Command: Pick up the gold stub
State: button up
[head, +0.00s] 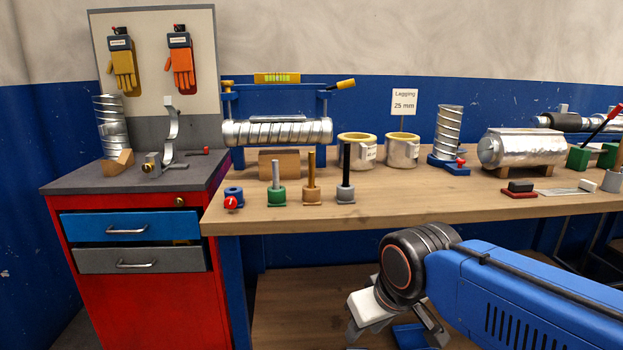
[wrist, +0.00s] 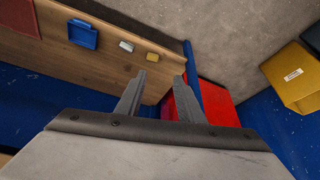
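A gold-coloured upright peg (head: 311,175) stands in an orange-brown base near the front edge of the workbench; it looks like the gold stub. It stands between a silver peg in a green base (head: 277,178) and a black peg in a grey base (head: 346,165). My gripper (head: 395,334) is below the bench top, in front of the lower shelf and to the right of the pegs. In the wrist view my gripper (wrist: 161,80) has its fingers apart with nothing between them. I cannot make out the peg in the wrist view.
A blue ring with a red knob (head: 233,198) sits left of the pegs. A cardboard-brown block (head: 279,164) and a spiral duct (head: 277,132) are behind them. A red cabinet (head: 135,290) stands at the left.

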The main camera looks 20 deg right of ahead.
jog(key=w+r+m+g, duration=0.1)
jog(key=w+r+m, duration=0.55)
jog(key=r, duration=0.65)
jog(key=w+r+m+g, duration=0.1)
jog(key=w+r+m, duration=0.3)
jog(key=w+r, duration=0.7)
notch_tip(320, 180, up, 15)
jog(key=m+g, duration=0.3)
jog(key=m, duration=0.8)
send_over(311, 172)
jog(key=f, duration=1.7)
jog(key=shift+w+d+f, duration=0.15)
jog(key=shift+w+d, duration=0.05)
jog(key=shift+w, duration=0.2)
grip_shut()
